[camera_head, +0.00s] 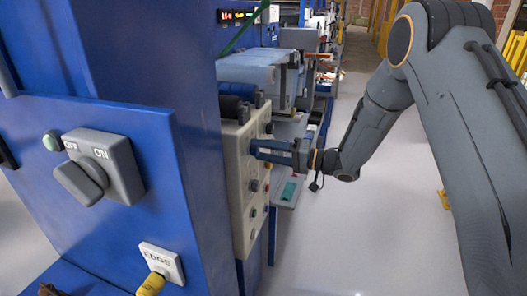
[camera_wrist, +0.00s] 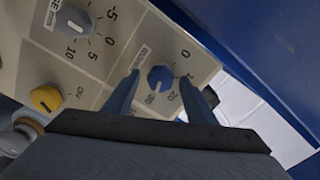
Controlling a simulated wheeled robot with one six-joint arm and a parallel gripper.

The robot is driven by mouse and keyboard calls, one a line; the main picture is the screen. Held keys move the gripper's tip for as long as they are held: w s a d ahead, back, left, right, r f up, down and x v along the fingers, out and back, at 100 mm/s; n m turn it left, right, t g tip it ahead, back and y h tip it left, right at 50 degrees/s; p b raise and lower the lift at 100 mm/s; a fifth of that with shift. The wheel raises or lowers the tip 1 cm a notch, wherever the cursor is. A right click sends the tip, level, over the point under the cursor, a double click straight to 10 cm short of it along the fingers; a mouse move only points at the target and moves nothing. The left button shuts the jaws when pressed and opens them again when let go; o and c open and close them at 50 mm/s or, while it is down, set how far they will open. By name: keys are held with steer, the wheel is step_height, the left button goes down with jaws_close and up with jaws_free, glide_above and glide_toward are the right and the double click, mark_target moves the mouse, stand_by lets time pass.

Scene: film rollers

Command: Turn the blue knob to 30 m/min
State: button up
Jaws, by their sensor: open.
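The blue knob (camera_wrist: 160,78) is on a beige control panel (camera_wrist: 95,65) in the wrist view, with a dial scale from 0 around to 30. A pale mark on the knob appears to point toward the lower, 20-to-30 side, but its exact reading is too small to tell. My gripper (camera_wrist: 160,75) is open, with one blue finger on each side of the knob and a gap visible on both sides. In the head view my gripper (camera_head: 256,150) reaches the panel's face from the right and hides the knob.
A grey knob (camera_wrist: 74,23) and a yellow knob (camera_wrist: 46,98) share the panel. Blue machine housing (camera_wrist: 265,40) lies beyond the blue knob. In the head view, an ON/OFF switch (camera_head: 100,168) is on the near blue housing.

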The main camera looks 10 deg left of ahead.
steer(key=d+b, duration=0.2)
steer(key=d, duration=0.6)
steer(key=shift+s+b, duration=0.3)
steer(key=shift+a, duration=0.1)
